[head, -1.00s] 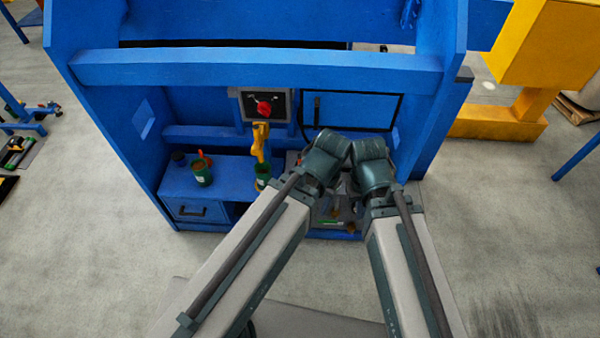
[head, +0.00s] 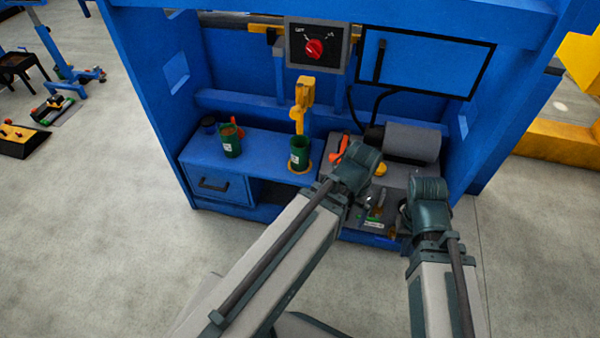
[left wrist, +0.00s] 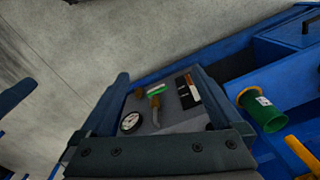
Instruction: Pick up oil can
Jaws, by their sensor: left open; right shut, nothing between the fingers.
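A green can with a white label (head: 231,143) stands on the blue bench at the left, with something orange at its top. A second green can (head: 299,155) stands under a yellow dispenser, on a yellow ring; it appears in the left wrist view (left wrist: 266,113). I cannot tell which is the oil can. My left gripper (left wrist: 160,80) is open and empty, above the grey tool tray; in the head view its wrist hides its fingers. My right gripper (head: 404,216) is shut and empty, over the tray's right side. Both grippers are right of the cans and apart from them.
The yellow dispenser (head: 303,100) overhangs the second can. A red-knob switch box (head: 317,46) is above it. The blue panel walls enclose both sides. Small tools lie on the tray (left wrist: 172,122).

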